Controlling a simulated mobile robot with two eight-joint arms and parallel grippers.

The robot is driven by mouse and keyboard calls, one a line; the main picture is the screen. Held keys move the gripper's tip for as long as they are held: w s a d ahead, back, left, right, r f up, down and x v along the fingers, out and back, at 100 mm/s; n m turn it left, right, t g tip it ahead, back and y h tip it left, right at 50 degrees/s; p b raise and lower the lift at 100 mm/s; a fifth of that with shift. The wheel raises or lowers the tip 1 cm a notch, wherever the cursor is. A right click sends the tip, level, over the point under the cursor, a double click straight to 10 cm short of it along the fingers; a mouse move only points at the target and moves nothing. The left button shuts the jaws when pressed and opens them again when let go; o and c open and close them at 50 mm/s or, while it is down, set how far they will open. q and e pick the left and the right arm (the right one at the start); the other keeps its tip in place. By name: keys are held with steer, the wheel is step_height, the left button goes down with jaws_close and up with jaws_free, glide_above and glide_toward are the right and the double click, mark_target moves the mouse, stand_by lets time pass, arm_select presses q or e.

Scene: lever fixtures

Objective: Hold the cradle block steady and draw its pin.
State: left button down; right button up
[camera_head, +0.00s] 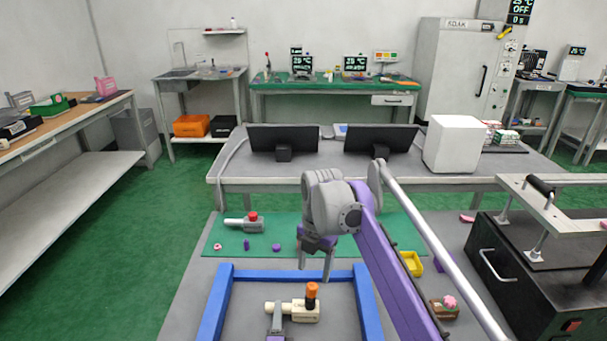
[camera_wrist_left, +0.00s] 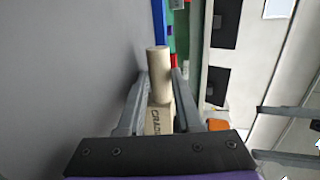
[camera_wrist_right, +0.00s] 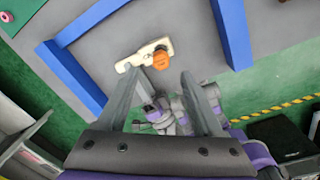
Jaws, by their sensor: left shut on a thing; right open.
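The cream cradle block (camera_head: 304,313) lies on the grey table inside a blue frame. Its orange-capped pin (camera_head: 311,291) stands up from it. My left gripper (camera_head: 277,318) is shut on the block's left part; the left wrist view shows the block (camera_wrist_left: 159,118), with part of its lettering, between the fingers. My right gripper (camera_head: 315,270) is open and empty, above and behind the pin. In the right wrist view the orange cap (camera_wrist_right: 160,61) shows just beyond and between the open fingertips, apart from them, beside the cream block (camera_wrist_right: 138,58).
The blue frame (camera_head: 223,296) borders the block on the left, back and right. A grey fixture with a red knob (camera_head: 252,219) and small pink and purple pieces lie on the green mat (camera_head: 215,229). A yellow bin (camera_head: 411,264) and a black box (camera_head: 520,285) stand right.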

mark_target(311, 294)
steer(key=f, duration=1)
steer(key=shift+w+a+f, duration=0.15)
steer(key=shift+a+f, duration=0.05)
steer(key=shift+a, duration=0.05)
jaws_close()
jaws_free()
steer(key=shift+r, duration=0.1)
steer(key=r, duration=1.2)
steer(key=shift+d, duration=0.3)
